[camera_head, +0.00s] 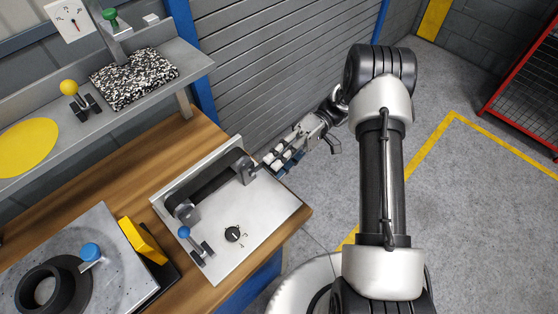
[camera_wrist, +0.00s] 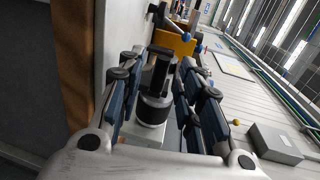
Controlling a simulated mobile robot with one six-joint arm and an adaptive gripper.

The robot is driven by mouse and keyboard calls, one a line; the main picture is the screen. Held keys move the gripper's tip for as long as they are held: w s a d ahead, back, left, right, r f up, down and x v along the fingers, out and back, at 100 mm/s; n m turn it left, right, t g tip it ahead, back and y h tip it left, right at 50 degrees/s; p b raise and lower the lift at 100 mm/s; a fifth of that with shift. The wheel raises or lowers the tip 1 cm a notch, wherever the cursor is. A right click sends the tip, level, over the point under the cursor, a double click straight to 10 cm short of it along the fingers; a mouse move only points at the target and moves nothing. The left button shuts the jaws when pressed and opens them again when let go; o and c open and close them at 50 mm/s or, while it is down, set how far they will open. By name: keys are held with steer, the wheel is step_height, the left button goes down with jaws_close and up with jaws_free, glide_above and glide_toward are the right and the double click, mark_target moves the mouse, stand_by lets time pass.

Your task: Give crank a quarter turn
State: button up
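A metal plate (camera_head: 262,222) on the wooden bench carries a dark roller or belt between two grey brackets. My gripper (camera_head: 272,163) is beside the right bracket (camera_head: 245,170), at the plate's edge. In the wrist view my gripper (camera_wrist: 160,70) is open, its blue-padded fingers on either side of a black cylindrical part with a grey band (camera_wrist: 154,98). This part looks like the crank's hub or grip, but I cannot tell which. Small gaps show beside it, and I cannot tell whether a finger touches it. The rest of the crank is hidden by the fingers in the head view.
A grey block with a black ring (camera_head: 62,285) and a yellow block (camera_head: 142,240) stand left. A shelf (camera_head: 190,65) runs behind.

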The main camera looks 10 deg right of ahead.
step_height(320, 180, up, 10)
stand_by(0.6)
step_height(320, 180, up, 12)
steer(key=r+t+h+p, duration=0.1)
steer(key=t+h+p, duration=0.7)
steer(key=h+p, duration=0.35)
steer(key=a+f+b, duration=0.1)
steer(key=f+b, duration=0.1)
steer(key=f, duration=0.6)
steer(key=s+a+f+b, duration=0.1)
steer(key=a+f+b, duration=0.1)
steer(key=f, duration=0.7)
steer(key=shift+f+b, duration=0.25)
steer(key=shift+b, duration=0.4)
steer(key=shift+s+a, duration=0.1)
steer(key=shift+c, duration=0.6)
jaws_close()
